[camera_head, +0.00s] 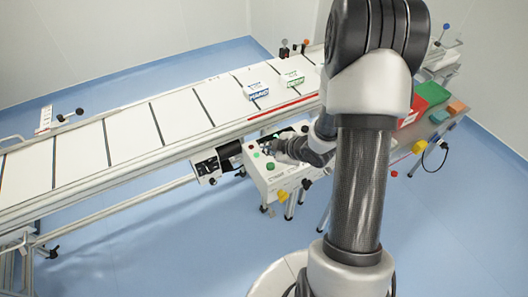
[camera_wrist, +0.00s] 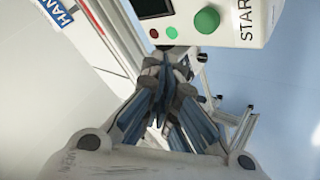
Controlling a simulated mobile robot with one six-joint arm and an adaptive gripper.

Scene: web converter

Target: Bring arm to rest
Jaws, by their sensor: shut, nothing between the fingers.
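My arm (camera_head: 360,185) rises from my base at the lower middle of the head view and bends over at the top. Its wrist comes down behind the forearm. My gripper (camera_wrist: 167,75) is shut and empty, its fingers together in the wrist view. In that view the fingertips are just below the white control box (camera_wrist: 232,38), which has a large green button and the letters "STAR". I cannot tell whether they touch it. In the head view the wrist hangs at the control box (camera_head: 266,182), beside the conveyor, and the fingers are hard to make out.
A long white conveyor (camera_head: 130,133) runs diagonally behind the box. Two small labelled cartons, one blue-marked (camera_head: 257,91) and one green-marked (camera_head: 292,79), lie on it. Red (camera_head: 411,111) and green (camera_head: 432,93) bins stand at the right. Blue floor (camera_head: 130,245) is open at the front left.

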